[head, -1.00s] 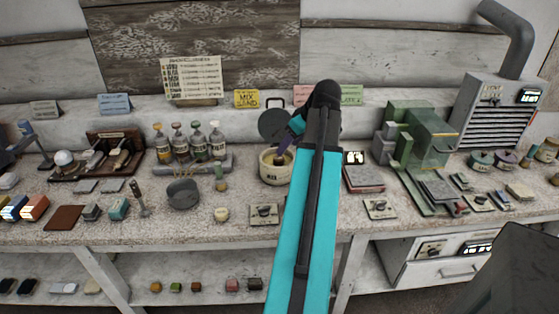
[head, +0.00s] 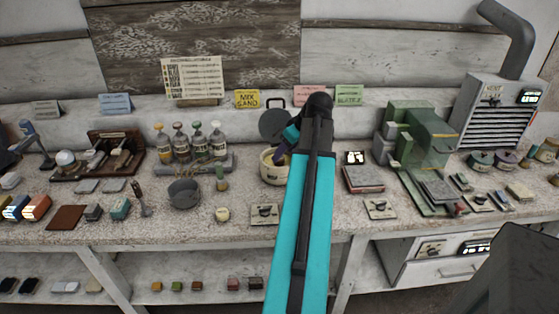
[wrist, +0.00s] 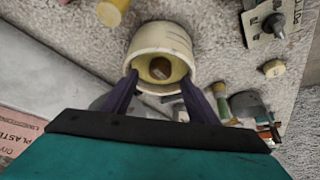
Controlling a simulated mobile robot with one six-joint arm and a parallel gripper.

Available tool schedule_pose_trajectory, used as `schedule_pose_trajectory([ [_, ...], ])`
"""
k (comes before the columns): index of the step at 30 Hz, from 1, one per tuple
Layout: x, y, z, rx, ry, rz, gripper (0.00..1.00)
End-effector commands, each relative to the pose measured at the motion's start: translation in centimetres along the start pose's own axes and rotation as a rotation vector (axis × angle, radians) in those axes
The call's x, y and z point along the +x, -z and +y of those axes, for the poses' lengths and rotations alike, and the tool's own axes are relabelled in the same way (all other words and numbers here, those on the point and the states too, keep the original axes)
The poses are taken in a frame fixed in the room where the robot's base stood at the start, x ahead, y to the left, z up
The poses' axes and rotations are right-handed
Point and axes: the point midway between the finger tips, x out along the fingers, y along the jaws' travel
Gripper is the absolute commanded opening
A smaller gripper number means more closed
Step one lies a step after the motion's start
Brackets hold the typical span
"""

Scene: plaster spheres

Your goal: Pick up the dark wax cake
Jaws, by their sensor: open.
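My gripper shows in the head view (head: 281,155) at the cream pot (head: 272,175), partly hidden by my arm. In the wrist view its two purple fingers (wrist: 160,77) are apart, one on each side of the pot's near rim (wrist: 178,35). A small brown piece (wrist: 160,68) sits inside the pot's yellowish interior, ahead of the fingertips. I cannot tell for certain whether it is the dark wax cake. Nothing is seen held between the fingers.
A stack of slabs (head: 363,179) and a green machine (head: 425,140) stand to the right. Small coloured blocks (head: 176,286) lie on the lower shelf.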

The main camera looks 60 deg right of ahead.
Motion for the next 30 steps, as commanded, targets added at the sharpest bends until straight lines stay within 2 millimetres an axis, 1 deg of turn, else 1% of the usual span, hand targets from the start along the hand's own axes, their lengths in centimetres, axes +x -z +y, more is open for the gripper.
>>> schedule_pose_trajectory([
  [7, 2.4, 0.1, 0.0, 0.000, 0.001, -0.001, 0.54],
  [12, 3.5, 0.0, 0.0, 0.001, -0.001, 0.000, 0.54],
  [30, 3.7, 0.0, 0.0, 0.001, -0.001, 0.000, 0.54],
])
